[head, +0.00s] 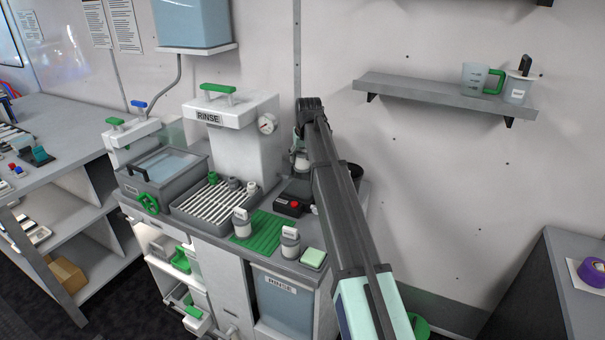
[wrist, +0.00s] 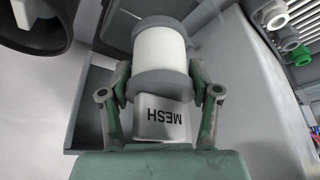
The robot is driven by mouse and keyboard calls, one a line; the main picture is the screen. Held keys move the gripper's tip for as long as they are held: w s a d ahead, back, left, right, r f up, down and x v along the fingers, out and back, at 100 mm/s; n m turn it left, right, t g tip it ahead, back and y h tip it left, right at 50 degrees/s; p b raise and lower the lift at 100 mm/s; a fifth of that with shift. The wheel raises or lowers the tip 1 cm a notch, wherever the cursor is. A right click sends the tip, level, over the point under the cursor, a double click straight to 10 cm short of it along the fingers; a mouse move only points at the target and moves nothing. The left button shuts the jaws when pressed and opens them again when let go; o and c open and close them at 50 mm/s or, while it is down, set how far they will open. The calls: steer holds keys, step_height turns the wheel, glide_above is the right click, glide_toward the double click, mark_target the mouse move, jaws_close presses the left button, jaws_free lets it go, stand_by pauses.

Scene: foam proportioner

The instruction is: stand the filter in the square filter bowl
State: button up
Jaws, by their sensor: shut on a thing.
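My gripper (wrist: 160,82) is shut on the filter (wrist: 160,48), a white cylinder with grey end rings. A pale tag reading MESH, upside down in the wrist view, shows between the fingers. In the head view the filter is a small pale shape (head: 301,161) beside my arm, over the back right of the counter. A grey square-edged holder (wrist: 88,112) shows behind the filter in the wrist view; it may be the square filter bowl. Its inside is mostly hidden by the filter and gripper, and I cannot tell whether the filter touches it.
The white RINSE housing (head: 232,125) with a gauge stands left of my arm. A slatted rack (head: 208,206), a green mat (head: 262,232) and labelled white-topped jars (head: 290,243) are on the counter. A dark round rim (wrist: 35,22) is close at the wrist view's upper left.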

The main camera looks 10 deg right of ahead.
mark_target(305, 162)
steer(key=shift+f+p, duration=0.65)
steer(key=shift+f, duration=3.4)
steer(key=shift+f, duration=0.35)
steer(key=o, duration=0.9)
steer(key=shift+r, duration=0.15)
steer(key=shift+r, duration=0.3)
steer(key=b+v, duration=0.2)
steer(key=v, duration=1)
